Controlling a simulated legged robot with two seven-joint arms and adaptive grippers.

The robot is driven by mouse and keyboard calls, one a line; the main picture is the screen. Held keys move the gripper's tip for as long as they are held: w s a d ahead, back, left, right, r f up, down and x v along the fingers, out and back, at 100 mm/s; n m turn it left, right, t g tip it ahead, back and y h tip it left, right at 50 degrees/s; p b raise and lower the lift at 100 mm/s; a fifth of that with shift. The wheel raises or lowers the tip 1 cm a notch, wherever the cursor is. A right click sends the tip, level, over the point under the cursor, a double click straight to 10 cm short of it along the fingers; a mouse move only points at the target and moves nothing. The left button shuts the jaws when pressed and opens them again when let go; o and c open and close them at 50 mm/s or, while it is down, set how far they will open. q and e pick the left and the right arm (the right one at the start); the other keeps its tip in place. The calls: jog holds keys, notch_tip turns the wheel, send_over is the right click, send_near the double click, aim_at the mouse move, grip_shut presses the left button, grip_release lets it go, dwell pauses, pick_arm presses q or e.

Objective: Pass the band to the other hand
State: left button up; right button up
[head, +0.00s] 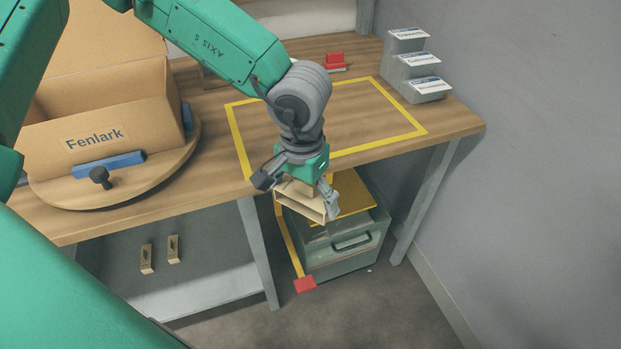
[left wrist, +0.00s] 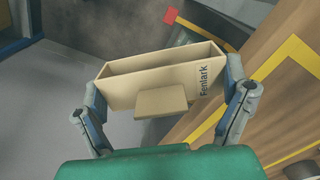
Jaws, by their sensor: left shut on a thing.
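The band is a tan, open-ended cardboard sleeve (head: 303,203), printed "Fenlark" in the left wrist view (left wrist: 150,82). My left gripper (head: 298,191) is shut on it, with one finger at each end of the sleeve. The sleeve is held tilted, in front of the table's front edge and above the grey bin. A small tan tab or block (left wrist: 162,101) shows on its near side in the left wrist view; I cannot tell whether it is part of the band. My right gripper is in neither view.
An open Fenlark box (head: 65,152) stands on a round wooden turntable (head: 160,180) at left. Yellow tape (head: 236,130) outlines a mostly clear table area. A card stand (head: 405,70) is at back right. A grey bin (head: 350,262) stands below.

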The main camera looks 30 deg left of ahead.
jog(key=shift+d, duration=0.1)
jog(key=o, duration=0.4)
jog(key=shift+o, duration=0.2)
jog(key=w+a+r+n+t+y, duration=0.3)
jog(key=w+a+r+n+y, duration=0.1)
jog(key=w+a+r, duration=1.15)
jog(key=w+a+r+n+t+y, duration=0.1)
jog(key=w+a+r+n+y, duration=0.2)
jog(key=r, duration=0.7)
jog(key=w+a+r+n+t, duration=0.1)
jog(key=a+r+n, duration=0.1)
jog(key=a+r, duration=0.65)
pick_arm(q)
jog(key=w+d+r+m, duration=0.3)
jog(key=w+d+r, duration=0.1)
jog(key=d, duration=0.5)
jog(key=w+d+r+m, duration=0.4)
jog(key=d+r, duration=0.2)
jog(key=d, duration=0.2)
jog(key=shift+d+m, duration=0.3)
jog(key=shift+d, duration=0.1)
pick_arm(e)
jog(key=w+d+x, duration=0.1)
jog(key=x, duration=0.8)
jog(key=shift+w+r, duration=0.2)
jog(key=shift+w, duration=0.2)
